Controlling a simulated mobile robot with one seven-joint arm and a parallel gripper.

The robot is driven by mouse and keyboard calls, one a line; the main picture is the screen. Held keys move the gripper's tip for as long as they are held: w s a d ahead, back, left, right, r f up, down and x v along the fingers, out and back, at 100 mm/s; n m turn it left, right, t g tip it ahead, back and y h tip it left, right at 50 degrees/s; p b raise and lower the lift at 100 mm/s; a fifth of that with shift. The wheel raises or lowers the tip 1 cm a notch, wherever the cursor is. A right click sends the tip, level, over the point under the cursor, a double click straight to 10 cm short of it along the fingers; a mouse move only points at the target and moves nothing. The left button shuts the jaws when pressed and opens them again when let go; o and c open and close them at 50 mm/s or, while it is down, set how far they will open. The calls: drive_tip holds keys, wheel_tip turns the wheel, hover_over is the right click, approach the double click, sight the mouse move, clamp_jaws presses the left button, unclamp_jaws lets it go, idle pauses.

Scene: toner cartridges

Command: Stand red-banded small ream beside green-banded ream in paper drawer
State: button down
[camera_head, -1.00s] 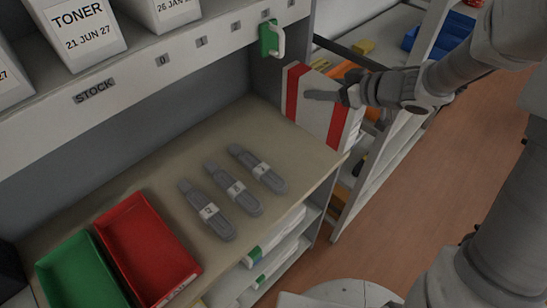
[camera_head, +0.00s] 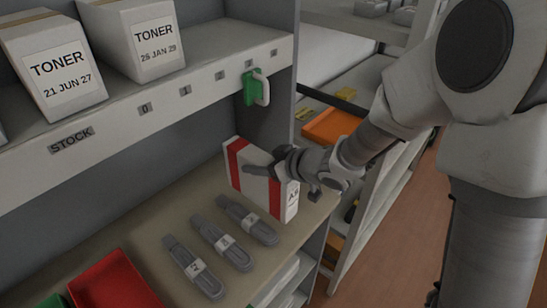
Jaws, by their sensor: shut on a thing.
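The small white ream with a red band (camera_head: 262,181) is upright at the right end of the beige counter (camera_head: 165,212). Its narrow side carries an "A5" label. My gripper (camera_head: 268,168) is shut on it from the upper right. One dark finger lies across its front face, and the other finger is hidden behind it. I cannot tell if its lower edge touches the counter. White packs (camera_head: 283,280) show partly on a shelf under the counter at the bottom edge. No green-banded ream or paper drawer can be made out clearly now.
A red tray (camera_head: 115,285) is at bottom left. Toner boxes (camera_head: 60,68) stand on the shelf above. A green and white clip (camera_head: 254,88) hangs above the ream. An orange tray (camera_head: 330,126) is behind right.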

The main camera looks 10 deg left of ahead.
drive_tip(key=shift+a+f+b, duration=0.15)
drive_tip(key=shift+f+b, duration=0.3)
drive_tip(key=shift+f, duration=1.45)
drive_tip(key=shift+f, duration=0.2)
drive_tip(key=shift+c, duration=0.6)
unclamp_jaws()
drive_tip(key=shift+f, duration=0.1)
drive_tip(key=shift+r, duration=0.25)
drive_tip(key=p+v, duration=0.2)
drive_tip(key=v, duration=1)
